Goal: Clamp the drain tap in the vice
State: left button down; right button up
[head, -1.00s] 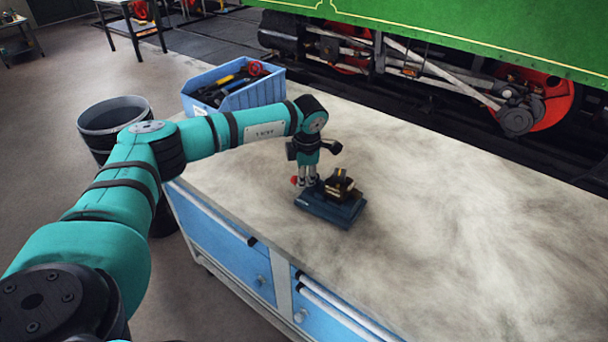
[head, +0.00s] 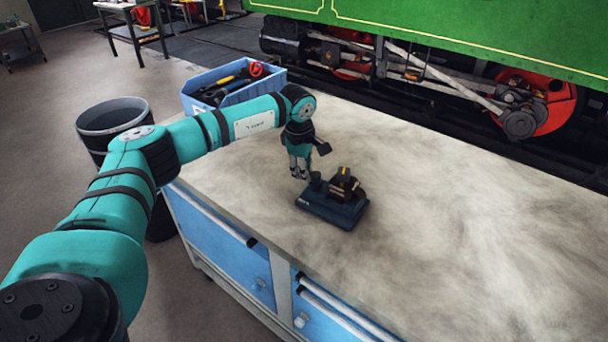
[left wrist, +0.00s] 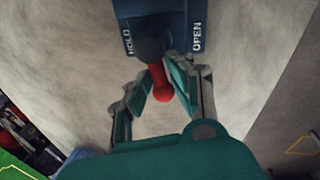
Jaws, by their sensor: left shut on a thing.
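The vice (head: 333,205) is a dark blue base with black jaws on the workbench. A small yellowish piece (head: 345,172) shows at the jaws; I cannot tell if it is the drain tap. In the left wrist view the vice base (left wrist: 183,15) carries the words HOLD and OPEN, on either side of a dark round pivot. A red-knobbed lever (left wrist: 162,90) extends from this pivot, between the two words. My left gripper (head: 299,175) is at the left end of the vice, its fingers (left wrist: 160,70) shut on the lever. My right gripper is out of view.
A blue bin (head: 235,90) of tools stands at the workbench's back left. A dark waste bin (head: 112,118) is on the floor to the left. The workbench top (head: 460,210) is clear to the right of the vice. A green steam tram (head: 470,35) stands behind.

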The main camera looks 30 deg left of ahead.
pick_arm(q)
jog(key=m, duration=0.1)
jog(key=w+m+b, duration=0.1)
jog(key=m, duration=0.1)
jog(key=shift+a+r+h, duration=0.1)
jog(key=shift+r+h, duration=0.05)
jog(key=shift+h, duration=0.15)
jog(key=m, duration=0.1)
jog(key=w+m+b, duration=0.1)
jog(key=m, duration=0.1)
jog(key=shift+m+h, duration=0.3)
jog(key=m, duration=0.1)
jog(key=m+b, duration=0.1)
jog(key=m, duration=0.1)
jog(key=w+d+m+h, duration=0.1)
jog(key=shift+w+r+m+g, duration=0.1)
jog(key=shift+m+g, duration=0.2)
jog(key=shift+m, duration=0.1)
jog(key=c, duration=1.3)
grip_release()
jog(key=shift+d, duration=0.1)
jog(key=shift+o, duration=0.2)
